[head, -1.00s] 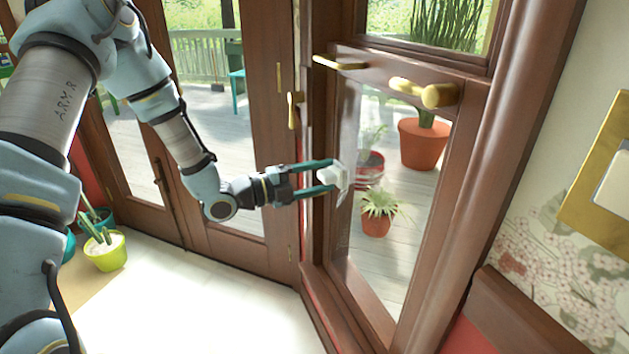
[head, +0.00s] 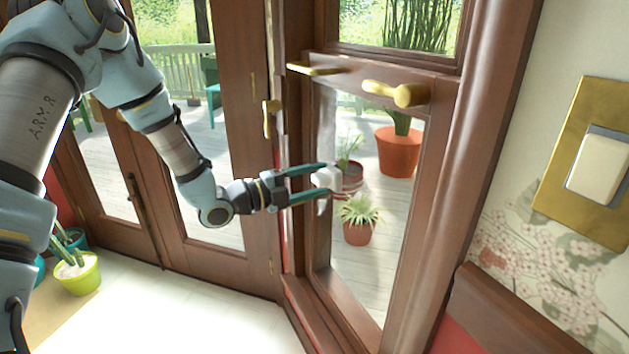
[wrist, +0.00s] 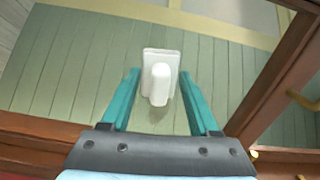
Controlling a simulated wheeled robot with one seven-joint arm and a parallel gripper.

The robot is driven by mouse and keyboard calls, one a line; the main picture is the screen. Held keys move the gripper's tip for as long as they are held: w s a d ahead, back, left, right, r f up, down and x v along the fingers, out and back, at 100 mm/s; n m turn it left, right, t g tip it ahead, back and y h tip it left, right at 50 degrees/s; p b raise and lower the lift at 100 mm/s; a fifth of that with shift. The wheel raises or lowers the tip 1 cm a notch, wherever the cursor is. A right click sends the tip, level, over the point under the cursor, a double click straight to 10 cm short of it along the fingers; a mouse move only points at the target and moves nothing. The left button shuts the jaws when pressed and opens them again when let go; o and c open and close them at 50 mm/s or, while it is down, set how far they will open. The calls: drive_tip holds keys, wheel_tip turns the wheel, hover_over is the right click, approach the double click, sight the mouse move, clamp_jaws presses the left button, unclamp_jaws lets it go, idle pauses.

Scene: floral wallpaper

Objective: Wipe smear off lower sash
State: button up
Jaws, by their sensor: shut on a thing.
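The lower sash (head: 345,310) is a brown wooden frame with a clear pane (head: 395,235) in the head view. My gripper (head: 326,182) is shut on a white block (head: 325,179) at the left part of that pane. The block looks very close to the glass, but I cannot tell whether it touches. In the wrist view the white block (wrist: 158,80) stands between the teal fingers, with pale green boards behind it.
Brass handles (head: 403,94) and (head: 314,69) stick out from the rail above the pane. A brown door (head: 225,150) stands left. A brass switch plate (head: 560,150) is on the right wall. Potted plants (head: 397,150) show through the glass. A lime pot (head: 78,275) stands lower left.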

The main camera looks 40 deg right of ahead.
sight(333, 183)
drive_tip(key=shift+s+d, duration=0.15)
drive_tip(key=shift+d, duration=0.5)
drive_tip(key=shift+s+a+r+p, duration=0.1)
drive_tip(key=shift+s+a+p, duration=0.15)
drive_tip(key=shift+s+p, duration=0.4)
drive_tip(key=shift+s+a+p, duration=0.2)
drive_tip(key=shift+s, duration=0.7)
drive_tip(key=shift+s+a+p, duration=0.3)
drive_tip(key=shift+s+p, duration=0.4)
drive_tip(key=shift+s, duration=1.05)
drive_tip(key=shift+s+a+p, duration=0.35)
drive_tip(key=shift+s+p, duration=0.3)
drive_tip(key=shift+s, duration=1.05)
drive_tip(key=shift+s+a+p, duration=0.3)
drive_tip(key=shift+s+p, duration=0.4)
drive_tip(key=shift+s, duration=1.05)
drive_tip(key=shift+r+p, duration=0.1)
drive_tip(key=shift+p, duration=0.3)
drive_tip(key=shift+w, duration=0.1)
